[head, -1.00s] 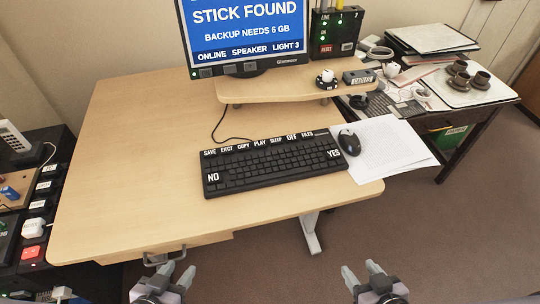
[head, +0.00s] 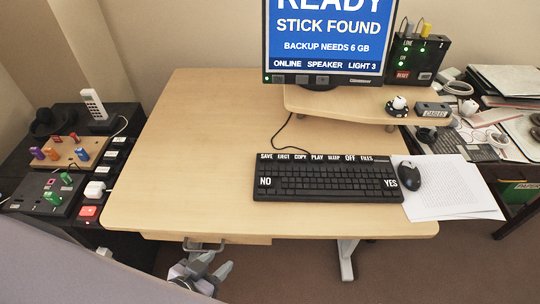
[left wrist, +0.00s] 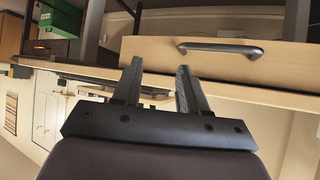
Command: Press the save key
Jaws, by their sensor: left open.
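The black keyboard (head: 325,179) lies on the desk, with a row of white labels along its back edge. The save key (head: 266,157) is at the far left of that row, above the NO label. My left gripper (head: 215,268) is low in front of the desk's front edge, below the drawer handle, well away from the keyboard. In the left wrist view the left gripper (left wrist: 158,82) is open and empty, its two fingers pointing toward the desk's underside and drawer. The right gripper is out of view in both present views.
The monitor (head: 328,40) reads "STICK FOUND". A mouse (head: 409,176) and papers (head: 450,199) lie right of the keyboard. The drawer handle (head: 204,245) juts from the desk front. A dark side table (head: 50,218) with a phone (head: 95,105) stands left. The desk's left half is clear.

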